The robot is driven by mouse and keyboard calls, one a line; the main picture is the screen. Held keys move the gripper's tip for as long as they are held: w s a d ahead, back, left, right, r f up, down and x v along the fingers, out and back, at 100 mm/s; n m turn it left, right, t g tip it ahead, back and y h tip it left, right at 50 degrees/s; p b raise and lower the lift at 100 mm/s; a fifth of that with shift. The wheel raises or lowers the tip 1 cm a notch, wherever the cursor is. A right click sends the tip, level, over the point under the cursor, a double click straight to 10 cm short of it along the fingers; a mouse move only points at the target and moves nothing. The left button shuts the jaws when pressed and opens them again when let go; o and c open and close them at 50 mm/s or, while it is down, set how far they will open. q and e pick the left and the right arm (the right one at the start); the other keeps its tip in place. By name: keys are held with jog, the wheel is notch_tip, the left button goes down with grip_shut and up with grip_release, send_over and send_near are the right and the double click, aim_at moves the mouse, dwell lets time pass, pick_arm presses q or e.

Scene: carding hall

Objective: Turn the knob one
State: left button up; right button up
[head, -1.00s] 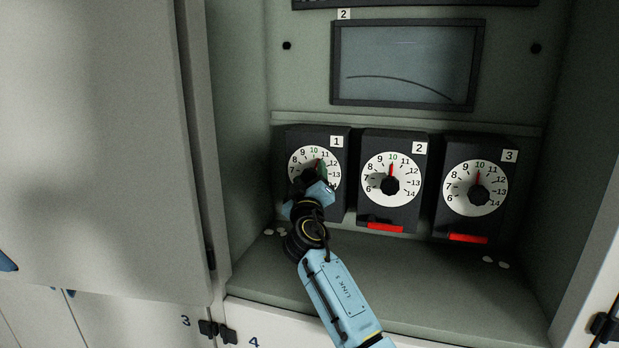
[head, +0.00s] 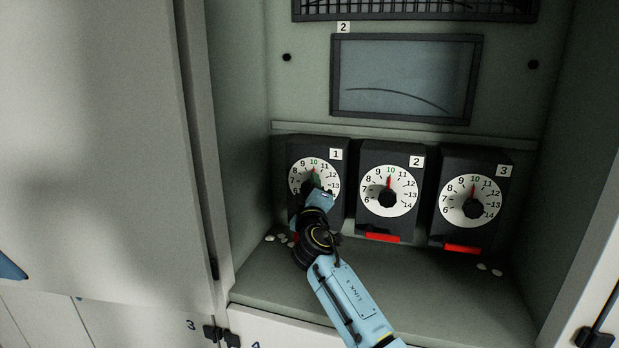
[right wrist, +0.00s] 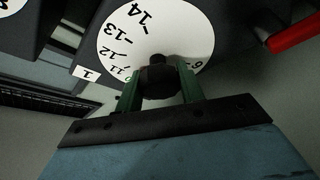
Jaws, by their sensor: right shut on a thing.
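Knob one (right wrist: 158,82) is a dark round knob at the centre of a white dial (head: 299,170) on the black box labelled 1. My right gripper (head: 315,186) reaches up to it from below. In the right wrist view its two green fingers (right wrist: 160,86) stand on either side of the knob, shut on it. The hand hides the lower part of the dial in the head view, and where knob one's pointer stands is hard to tell. My left gripper is not in view.
Knob two (head: 388,198) and knob three (head: 473,208) sit close to the right, red pointers near 10. Red bars lie beneath their dials. A dark-framed meter (head: 405,112) is above. Cabinet walls flank the recess, and small pale discs (head: 483,266) lie on its shelf (head: 400,280).

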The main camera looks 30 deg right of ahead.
jog(key=shift+n, duration=0.3)
jog(key=o, duration=1)
jog(key=shift+b+v, duration=1.2)
jog(key=shift+v, duration=5.5)
